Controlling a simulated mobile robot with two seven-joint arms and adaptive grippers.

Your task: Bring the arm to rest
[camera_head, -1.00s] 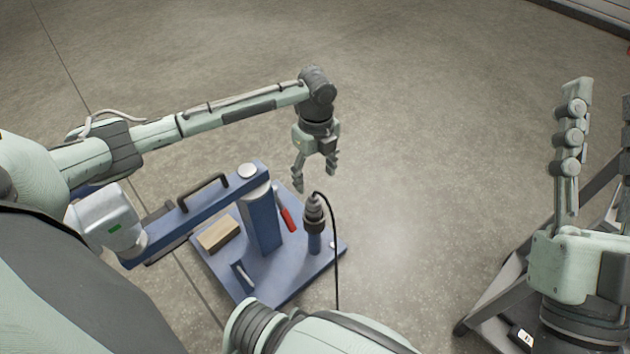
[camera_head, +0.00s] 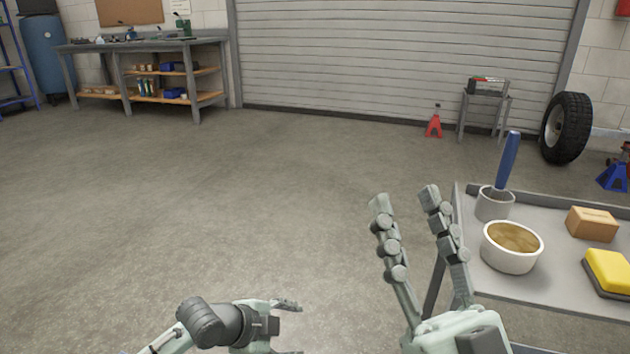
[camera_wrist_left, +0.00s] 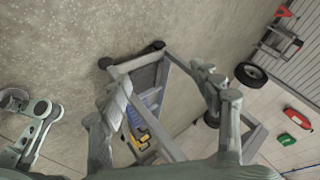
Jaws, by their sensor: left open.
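My left gripper (camera_head: 290,328) is at the bottom of the head view, over bare floor. Its fingers are apart and hold nothing. In the left wrist view its two fingers (camera_wrist_left: 162,92) stand wide apart on either side of the middle, with only background between them. My right gripper (camera_head: 405,198) points up at the lower right of the head view, left of the cart. Its two fingers are apart and nothing is between them. Most of both arms is outside the head view.
A grey cart (camera_head: 545,290) at the right carries a white bowl (camera_head: 511,250), a brush in a cup (camera_head: 495,204), a brown block (camera_head: 592,224) and a yellow sponge (camera_head: 608,270). A workbench (camera_head: 150,45) and tire (camera_head: 566,128) stand farther back. The middle floor is clear.

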